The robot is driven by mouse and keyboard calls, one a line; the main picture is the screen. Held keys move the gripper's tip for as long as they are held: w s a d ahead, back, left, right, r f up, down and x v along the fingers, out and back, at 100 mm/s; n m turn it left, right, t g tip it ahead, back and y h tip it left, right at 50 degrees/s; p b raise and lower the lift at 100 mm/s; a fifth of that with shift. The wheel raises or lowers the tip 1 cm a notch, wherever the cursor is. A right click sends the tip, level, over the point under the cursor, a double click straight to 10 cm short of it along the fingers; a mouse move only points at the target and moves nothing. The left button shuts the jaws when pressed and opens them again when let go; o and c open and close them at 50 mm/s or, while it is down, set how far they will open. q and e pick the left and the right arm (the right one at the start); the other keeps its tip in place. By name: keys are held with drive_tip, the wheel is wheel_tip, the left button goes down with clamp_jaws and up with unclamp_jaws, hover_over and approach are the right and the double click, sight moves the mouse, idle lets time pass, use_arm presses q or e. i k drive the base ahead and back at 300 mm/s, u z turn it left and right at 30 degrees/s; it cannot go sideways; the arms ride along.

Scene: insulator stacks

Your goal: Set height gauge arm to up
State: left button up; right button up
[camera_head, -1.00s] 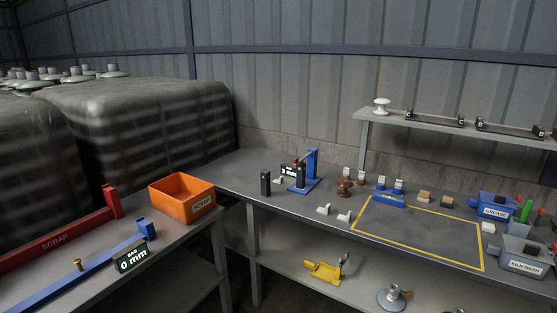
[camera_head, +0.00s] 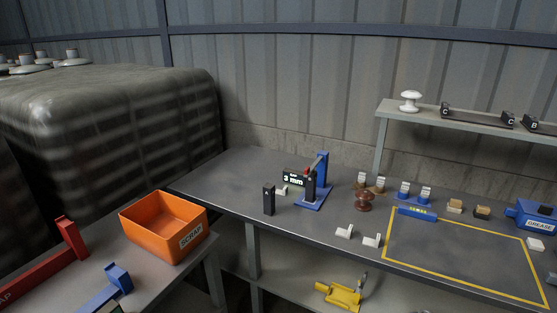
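The height gauge (camera_head: 321,175) stands on the workbench near the middle of the view. It has an upright blue column on a blue base plate. A dark bar with a small red tip (camera_head: 306,171) shows just left of the column; I cannot tell clearly whether this gauge arm is up or down. A black display (camera_head: 294,178) beside it reads 3 mm in green. Neither of my grippers is in view.
An orange scrap bin (camera_head: 151,237) stands on the left table. A brown insulator (camera_head: 364,201) and white pieces (camera_head: 344,232) lie right of the gauge. A yellow-outlined area (camera_head: 460,257) is mostly clear. A raised shelf (camera_head: 470,119) crosses the back right.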

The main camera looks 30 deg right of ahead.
sight(308, 172)
drive_tip(key=z, duration=0.55)
drive_tip(key=i, duration=0.95)
drive_tip(key=z, duration=0.8)
